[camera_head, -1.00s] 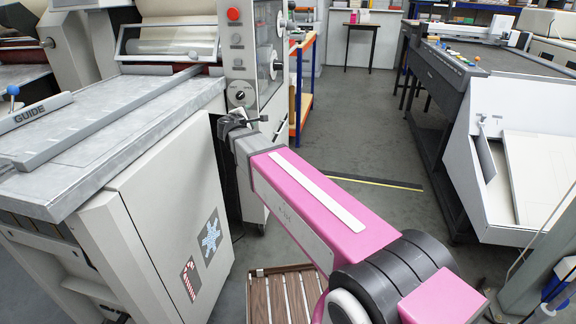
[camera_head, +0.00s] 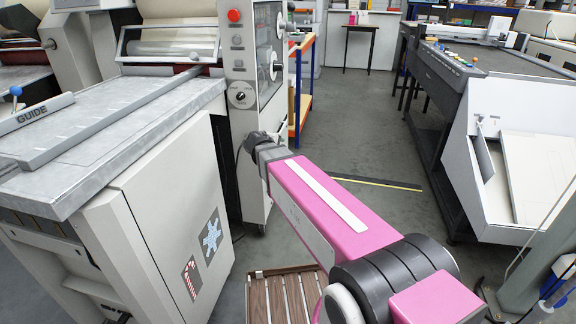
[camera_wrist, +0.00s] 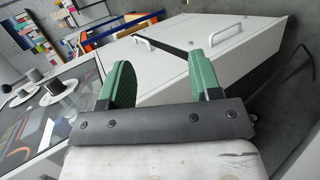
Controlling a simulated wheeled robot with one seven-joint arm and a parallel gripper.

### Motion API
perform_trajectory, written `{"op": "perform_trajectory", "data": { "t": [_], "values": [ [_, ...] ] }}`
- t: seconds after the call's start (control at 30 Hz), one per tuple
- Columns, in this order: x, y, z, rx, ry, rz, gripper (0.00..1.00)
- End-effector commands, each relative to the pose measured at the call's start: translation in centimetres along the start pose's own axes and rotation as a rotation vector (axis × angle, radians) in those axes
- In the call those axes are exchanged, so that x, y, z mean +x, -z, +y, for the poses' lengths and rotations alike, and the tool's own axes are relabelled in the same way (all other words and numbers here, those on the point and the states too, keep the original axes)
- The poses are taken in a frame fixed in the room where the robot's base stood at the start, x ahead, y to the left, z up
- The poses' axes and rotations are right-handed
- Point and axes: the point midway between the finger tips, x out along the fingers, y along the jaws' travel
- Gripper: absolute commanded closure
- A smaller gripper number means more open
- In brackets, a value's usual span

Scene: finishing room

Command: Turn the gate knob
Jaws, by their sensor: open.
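A black round dial knob (camera_head: 241,95) sits on the light grey front of the machine column, under the red button. Two more knobs, an upper one (camera_head: 280,23) and a lower one (camera_head: 276,70), stick out of the column's glazed side panel. I cannot read which one is the gate knob. My gripper (camera_head: 256,141) is below and right of the dial, apart from it. In the wrist view my gripper (camera_wrist: 160,68) has its green-padded fingers spread with nothing between them.
A grey metal table (camera_head: 120,110) with a guide bar lies left of the column, above a cabinet door (camera_head: 165,215). A slatted wooden pallet (camera_head: 285,298) is on the floor below my arm. The aisle floor (camera_head: 350,130) behind is open. A dark bench (camera_head: 450,80) stands right.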

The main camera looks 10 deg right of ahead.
Motion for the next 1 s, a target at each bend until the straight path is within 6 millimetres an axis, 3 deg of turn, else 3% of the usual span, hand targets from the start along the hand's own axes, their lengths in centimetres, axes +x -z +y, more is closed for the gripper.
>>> {"op": "perform_trajectory", "data": {
  "t": [0.43, 1.0],
  "values": [
    [1.7, -4.5, -4.4, 0.177, 0.183, -0.068, 0.42],
    [1.9, -5.4, -5.3, 0.216, 0.222, -0.084, 0.42]
  ]
}}
